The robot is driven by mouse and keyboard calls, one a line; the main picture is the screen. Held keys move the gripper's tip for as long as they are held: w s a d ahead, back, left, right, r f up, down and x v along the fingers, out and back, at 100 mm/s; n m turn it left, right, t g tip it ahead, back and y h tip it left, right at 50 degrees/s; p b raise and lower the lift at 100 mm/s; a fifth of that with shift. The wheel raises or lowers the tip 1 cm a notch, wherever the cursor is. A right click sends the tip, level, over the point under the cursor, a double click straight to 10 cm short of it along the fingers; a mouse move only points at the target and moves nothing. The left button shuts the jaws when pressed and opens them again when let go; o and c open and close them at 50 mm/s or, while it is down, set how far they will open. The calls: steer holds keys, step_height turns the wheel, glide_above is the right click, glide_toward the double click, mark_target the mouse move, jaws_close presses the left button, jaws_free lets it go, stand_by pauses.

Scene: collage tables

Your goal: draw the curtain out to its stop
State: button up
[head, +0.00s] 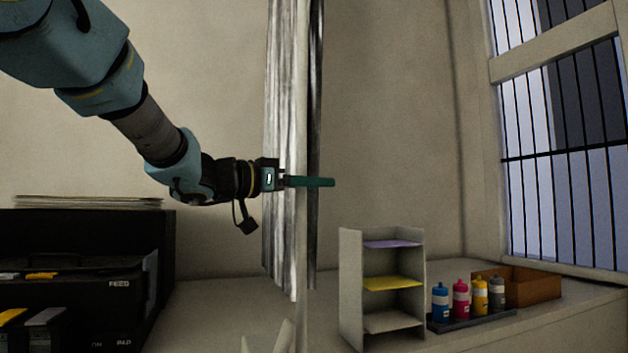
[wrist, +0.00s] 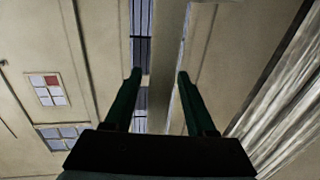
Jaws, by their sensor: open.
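The curtain (head: 281,110) hangs in silvery grey folds near the middle of the head view, bunched narrow. A pale upright bar (head: 301,250) runs along its right side, with a dark strip just beyond. My gripper (head: 334,182) reaches across from the left, its near teal finger in front of the bar; the other finger is hidden there. In the wrist view my gripper (wrist: 159,74) is open, and the pale bar (wrist: 170,50) passes between the fingers, closer to the right one. Contact cannot be told. The curtain folds (wrist: 285,110) show at the right.
A small shelf (head: 350,290) with coloured sheets stands below right of my gripper. Several bottles (head: 460,300) and a brown box (head: 533,288) sit beyond it, under a barred window (head: 560,120). A black machine (head: 80,240) stands at the left.

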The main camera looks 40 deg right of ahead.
steer(key=shift+d, duration=0.1)
jaws_close()
stand_by(0.4)
stand_by(1.0)
